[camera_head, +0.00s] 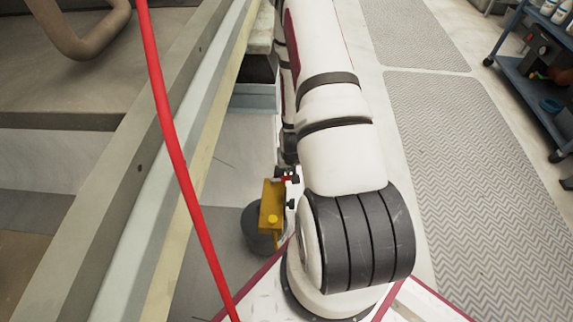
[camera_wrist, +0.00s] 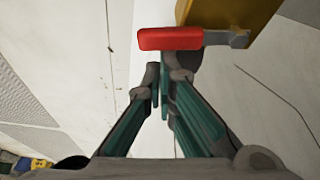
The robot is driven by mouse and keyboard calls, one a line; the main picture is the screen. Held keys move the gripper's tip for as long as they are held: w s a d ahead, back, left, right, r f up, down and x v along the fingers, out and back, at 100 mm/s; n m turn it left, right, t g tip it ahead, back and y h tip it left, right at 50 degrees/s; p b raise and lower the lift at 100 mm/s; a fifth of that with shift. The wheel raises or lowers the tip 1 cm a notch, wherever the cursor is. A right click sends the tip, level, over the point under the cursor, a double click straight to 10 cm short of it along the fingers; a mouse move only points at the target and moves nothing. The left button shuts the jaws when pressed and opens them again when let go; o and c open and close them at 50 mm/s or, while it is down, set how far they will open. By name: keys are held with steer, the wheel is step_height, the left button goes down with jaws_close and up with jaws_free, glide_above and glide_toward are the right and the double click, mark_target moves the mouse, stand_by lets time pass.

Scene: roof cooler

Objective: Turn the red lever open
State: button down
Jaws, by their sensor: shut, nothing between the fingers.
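The red lever (camera_wrist: 170,38) lies across the upper middle of the wrist view, roughly level in the picture. Its right end joins a grey pivot on a yellow body (camera_wrist: 232,16). In the head view the yellow body (camera_head: 270,212) stands left of my arm, with a small red part of the lever (camera_head: 285,179) showing at its top. My gripper (camera_wrist: 160,88) is shut and empty, its fingertips just below the lever in the wrist view. I cannot tell whether they touch it. In the head view my arm hides most of the gripper.
A red hose or cable (camera_head: 172,140) runs down the left of the head view, in front of a long pale ledge (camera_head: 190,115). A dark round base (camera_head: 256,236) is below the yellow body. Patterned floor mats (camera_head: 470,170) and a blue cart (camera_head: 535,95) are at right.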

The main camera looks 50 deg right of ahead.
steer(key=shift+s+a+m+h, duration=0.25)
steer(key=shift+s+m, duration=0.25)
steer(key=shift+m, duration=0.3)
steer(key=shift+w+a, duration=0.45)
steer(key=shift+a, duration=0.15)
steer(key=w+d, duration=0.3)
steer(key=p+v, duration=0.3)
steer(key=v, duration=0.7)
steer(key=shift+s, duration=0.1)
